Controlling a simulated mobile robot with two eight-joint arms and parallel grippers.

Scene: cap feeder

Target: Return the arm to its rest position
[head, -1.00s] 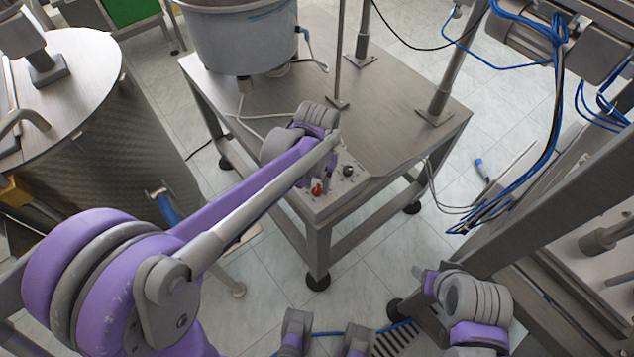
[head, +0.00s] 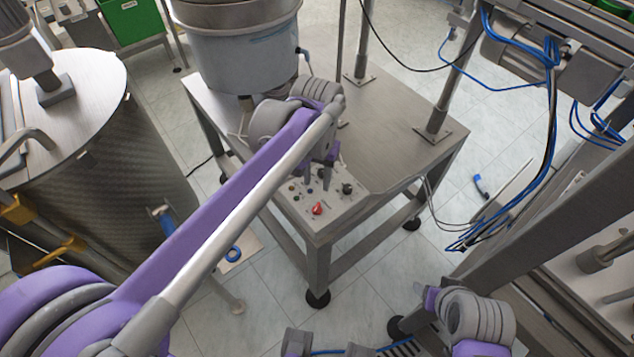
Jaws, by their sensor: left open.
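My left arm comes in from the lower left and reaches over the steel table (head: 395,150).
A large grey bowl (head: 240,50) stands at the table's back left. A steel drum (head: 100,175) is at left, and a steel frame with blue cables (head: 552,110) at right. Posts rise from the table. Tiled floor (head: 375,275) lies open in front of the table.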

